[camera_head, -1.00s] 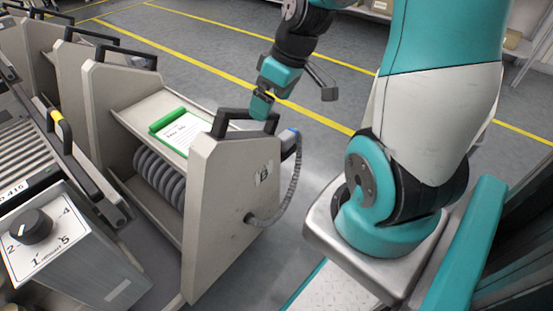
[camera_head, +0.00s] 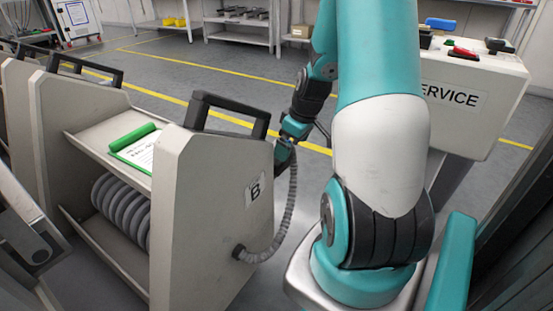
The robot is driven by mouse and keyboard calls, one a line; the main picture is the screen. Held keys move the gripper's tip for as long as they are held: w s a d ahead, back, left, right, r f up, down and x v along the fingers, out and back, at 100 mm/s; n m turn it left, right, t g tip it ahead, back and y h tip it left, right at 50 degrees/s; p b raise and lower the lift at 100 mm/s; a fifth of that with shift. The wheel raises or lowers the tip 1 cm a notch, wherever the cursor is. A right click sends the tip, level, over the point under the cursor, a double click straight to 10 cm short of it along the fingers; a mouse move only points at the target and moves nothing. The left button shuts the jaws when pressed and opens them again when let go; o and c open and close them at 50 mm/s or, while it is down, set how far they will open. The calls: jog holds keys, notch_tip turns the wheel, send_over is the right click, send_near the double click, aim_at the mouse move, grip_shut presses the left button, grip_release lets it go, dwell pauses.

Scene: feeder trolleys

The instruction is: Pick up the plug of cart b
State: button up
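Cart b (camera_head: 205,220) stands left of the middle, a grey trolley with a black handle and a "B" label (camera_head: 255,190) on its end panel. A grey ribbed cable (camera_head: 286,212) leaves a black socket low on that panel and curves up to the panel's right edge. My gripper (camera_head: 285,154) is at the cable's upper end, beside that edge and below the handle's right end. The plug itself is not clearly visible there; my gripper and the panel edge cover that spot. The fingers are too small and partly hidden to show whether they are shut on it.
Cart b's shelf holds a green clipboard (camera_head: 128,138) above a grey coil (camera_head: 122,208). More carts (camera_head: 60,100) stand to the left. A "SERVICE" station (camera_head: 470,110) stands on the right, behind my arm. Open floor with yellow lines lies beyond.

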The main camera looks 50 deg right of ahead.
jog(key=shift+w+a+b, duration=0.15)
jog(key=shift+w+b, duration=0.05)
jog(key=shift+w, duration=0.8)
jog(key=shift+w+a+b, duration=0.1)
jog(key=shift+w+b, duration=0.05)
jog(key=shift+w, duration=0.8)
jog(key=b+x, duration=0.2)
jog(key=x, duration=0.3)
jog(key=shift+s+f+b, duration=0.1)
jog(key=shift+b, duration=0.2)
jog(key=c, duration=1.3)
notch_tip(320, 180, up, 23)
jog(key=p, duration=1.2)
